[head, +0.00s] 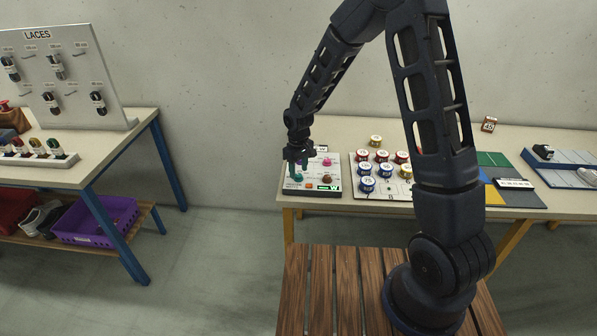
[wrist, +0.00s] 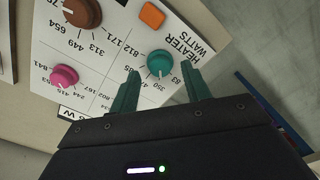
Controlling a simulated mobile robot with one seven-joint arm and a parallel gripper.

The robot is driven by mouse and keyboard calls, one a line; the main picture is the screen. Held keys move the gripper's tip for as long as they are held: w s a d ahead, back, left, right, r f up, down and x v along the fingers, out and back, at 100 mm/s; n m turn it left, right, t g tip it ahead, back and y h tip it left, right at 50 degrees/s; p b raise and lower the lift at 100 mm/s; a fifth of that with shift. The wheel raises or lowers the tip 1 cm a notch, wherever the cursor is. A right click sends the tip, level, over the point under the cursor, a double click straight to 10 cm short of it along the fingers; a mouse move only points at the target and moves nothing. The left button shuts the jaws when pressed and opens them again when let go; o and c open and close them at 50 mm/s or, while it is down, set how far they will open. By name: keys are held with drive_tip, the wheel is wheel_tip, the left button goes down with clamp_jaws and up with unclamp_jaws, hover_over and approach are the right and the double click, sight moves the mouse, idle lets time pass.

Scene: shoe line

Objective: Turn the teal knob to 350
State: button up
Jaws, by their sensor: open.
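The teal knob (wrist: 160,63) is on a white panel (wrist: 105,40) in the wrist view, under the label HEATER WATTS. In the head view my gripper (head: 297,162) is over the panel's left part and mostly hides the knob.
A brown knob (wrist: 82,12), a pink knob (wrist: 64,76) and an orange square button (wrist: 152,15) share the panel. A lace board (head: 62,75) stands on the left table.

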sight(299, 175)
wheel_tip(299, 175, up, 10)
drive_tip(key=shift+f, duration=0.25)
idle(0.3)
drive_tip(key=s+d+r+m+t, duration=0.1)
drive_tip(key=s+d+r+m, duration=0.15)
drive_tip(key=d+r, duration=0.65)
drive_tip(key=s+d+r+m+t, duration=0.1)
drive_tip(key=s+d+r+m, duration=0.15)
drive_tip(key=d+r, duration=0.7)
drive_tip(key=s+d+r+m+t, duration=0.1)
drive_tip(key=s+d+r+m, duration=0.1)
drive_tip(key=s+d, duration=0.6)
drive_tip(key=s+d+r+m+t, duration=0.1)
drive_tip(key=s+d+r+m, duration=0.1)
drive_tip(key=s+d, duration=0.6)
drive_tip(key=shift+s+d+m+t, duration=0.2)
drive_tip(key=shift+s+m+t, duration=0.1)
drive_tip(key=shift+m, duration=0.2)
